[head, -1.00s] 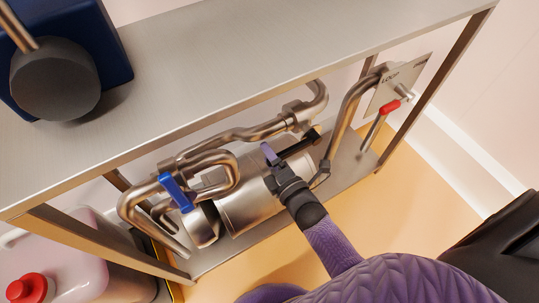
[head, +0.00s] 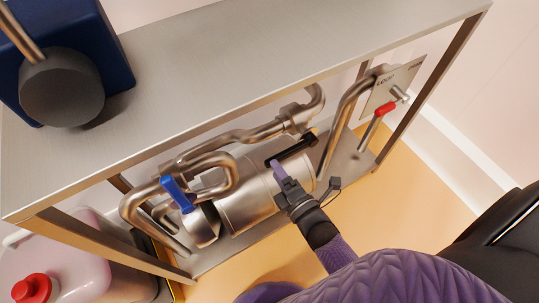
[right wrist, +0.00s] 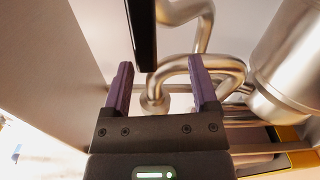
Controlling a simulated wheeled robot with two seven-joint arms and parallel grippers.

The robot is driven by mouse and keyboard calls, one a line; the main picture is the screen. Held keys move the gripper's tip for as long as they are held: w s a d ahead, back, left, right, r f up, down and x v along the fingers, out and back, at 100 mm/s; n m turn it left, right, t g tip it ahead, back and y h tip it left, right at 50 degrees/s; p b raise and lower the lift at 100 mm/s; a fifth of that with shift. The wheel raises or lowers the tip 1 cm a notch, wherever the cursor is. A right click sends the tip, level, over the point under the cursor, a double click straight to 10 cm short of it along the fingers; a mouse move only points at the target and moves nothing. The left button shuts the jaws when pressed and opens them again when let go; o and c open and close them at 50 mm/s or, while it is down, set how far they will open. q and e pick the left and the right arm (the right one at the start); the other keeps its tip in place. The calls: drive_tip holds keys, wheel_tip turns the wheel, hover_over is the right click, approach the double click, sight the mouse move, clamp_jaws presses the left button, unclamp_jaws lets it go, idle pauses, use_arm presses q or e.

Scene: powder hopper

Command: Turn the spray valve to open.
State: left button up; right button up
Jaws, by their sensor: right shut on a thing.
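A black lever handle (head: 297,148) sits on the pipework above the steel cylinder, under the shelf. No readable label marks it as the spray valve. My right gripper (head: 277,168) is at the handle's left end, its purple fingers reaching up from below. In the right wrist view the black handle (right wrist: 142,35) comes down between the fingers (right wrist: 160,75), nearer the left one. The fingers stand well apart, and their contact with the handle is hard to see. My left gripper is not in view.
A blue valve handle (head: 177,194) is on the left pipes. A red handle (head: 386,109) is beside a plate (head: 392,90) at the right. The steel shelf (head: 240,80) overhangs the pipes. A pink canister (head: 75,255) stands lower left. Orange floor lies clear in front.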

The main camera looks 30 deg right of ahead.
drive_tip(key=s, duration=0.5)
drive_tip(key=shift+d+p, duration=0.15)
drive_tip(key=shift+p, duration=0.15)
idle(0.4)
idle(0.9)
